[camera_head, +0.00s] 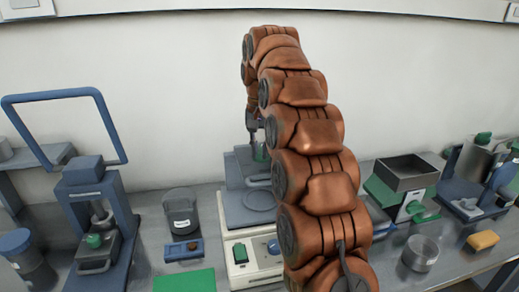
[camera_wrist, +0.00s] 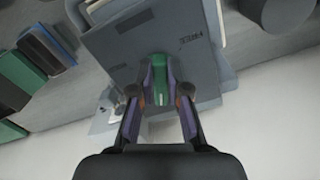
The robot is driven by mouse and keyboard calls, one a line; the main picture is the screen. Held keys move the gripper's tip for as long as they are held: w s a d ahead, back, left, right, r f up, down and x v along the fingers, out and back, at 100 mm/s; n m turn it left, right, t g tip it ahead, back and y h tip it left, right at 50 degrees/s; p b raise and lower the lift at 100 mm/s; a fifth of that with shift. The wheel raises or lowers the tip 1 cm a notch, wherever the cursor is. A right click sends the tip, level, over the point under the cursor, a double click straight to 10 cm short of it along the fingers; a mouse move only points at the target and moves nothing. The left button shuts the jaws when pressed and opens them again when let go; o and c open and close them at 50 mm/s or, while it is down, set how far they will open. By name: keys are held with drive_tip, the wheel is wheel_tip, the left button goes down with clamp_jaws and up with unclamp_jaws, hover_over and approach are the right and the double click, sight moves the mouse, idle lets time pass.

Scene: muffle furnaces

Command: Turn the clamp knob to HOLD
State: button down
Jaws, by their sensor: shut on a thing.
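The clamp knob is a green, elongated grip (camera_wrist: 159,80) on a flat grey panel (camera_wrist: 115,42) in the wrist view. Its long side runs nearly straight up and down in that picture. Two dark labels sit on the panel, one left of the knob and one to its upper right; the right one seems to read FREE, upside down, and the left one is too blurred to read. My gripper (camera_wrist: 159,88) has its fingers closed on both sides of the knob.
A blue-framed press (camera_head: 88,205) and grey container (camera_head: 181,212) stand left. A grey-topped green box (camera_head: 408,175) and metal cup (camera_head: 420,252) stand right.

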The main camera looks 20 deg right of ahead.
drive_tip(key=c, duration=1.1)
unclamp_jaws()
drive_tip(key=shift+c, duration=0.2)
drive_tip(key=shift+n, duration=0.3)
